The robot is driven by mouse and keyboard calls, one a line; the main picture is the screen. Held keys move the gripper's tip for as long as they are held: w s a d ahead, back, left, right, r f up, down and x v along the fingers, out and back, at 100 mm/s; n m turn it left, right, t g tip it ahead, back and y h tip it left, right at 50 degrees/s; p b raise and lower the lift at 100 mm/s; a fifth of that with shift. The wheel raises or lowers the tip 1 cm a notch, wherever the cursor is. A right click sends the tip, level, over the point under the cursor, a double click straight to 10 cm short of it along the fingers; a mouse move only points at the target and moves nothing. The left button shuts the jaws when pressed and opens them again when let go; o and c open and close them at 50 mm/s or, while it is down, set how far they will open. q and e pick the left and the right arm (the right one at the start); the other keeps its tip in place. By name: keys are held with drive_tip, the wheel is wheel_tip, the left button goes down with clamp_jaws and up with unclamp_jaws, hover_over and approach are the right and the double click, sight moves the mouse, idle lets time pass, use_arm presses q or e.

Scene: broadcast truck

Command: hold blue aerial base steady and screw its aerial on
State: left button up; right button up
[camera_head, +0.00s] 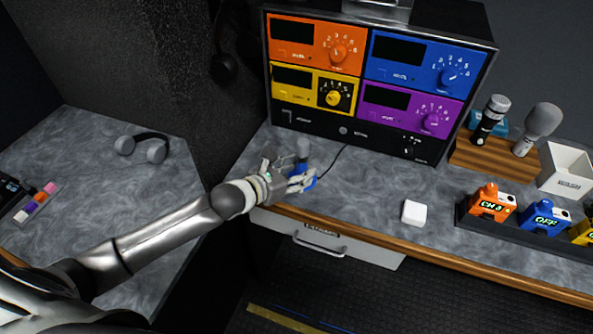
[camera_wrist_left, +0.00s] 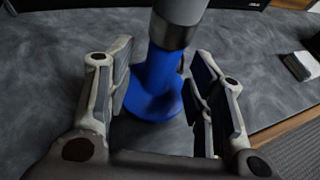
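The blue aerial base (camera_head: 308,184) stands upright on the grey counter near its front edge, below the rack. No separate aerial can be made out. My right gripper is not in view.
A rack (camera_head: 370,85) with orange, blue, yellow and purple units stands behind. A white block (camera_head: 414,212) lies to the right. Further right are microphones on a wooden stand (camera_head: 480,160), packs in a dark tray (camera_head: 510,236) and a white bin (camera_head: 567,170). Headphones (camera_head: 143,147) lie left.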

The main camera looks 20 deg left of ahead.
use_arm(q)
drive_tip(key=shift+f, duration=0.2)
drive_tip(key=shift+s+a+r, duration=0.1)
drive_tip(key=shift+s+a, duration=0.1)
drive_tip(key=shift+s, duration=0.05)
drive_tip(key=v, duration=1.1)
drive_tip(key=shift+s+r, duration=0.15)
drive_tip(key=shift+r, duration=0.15)
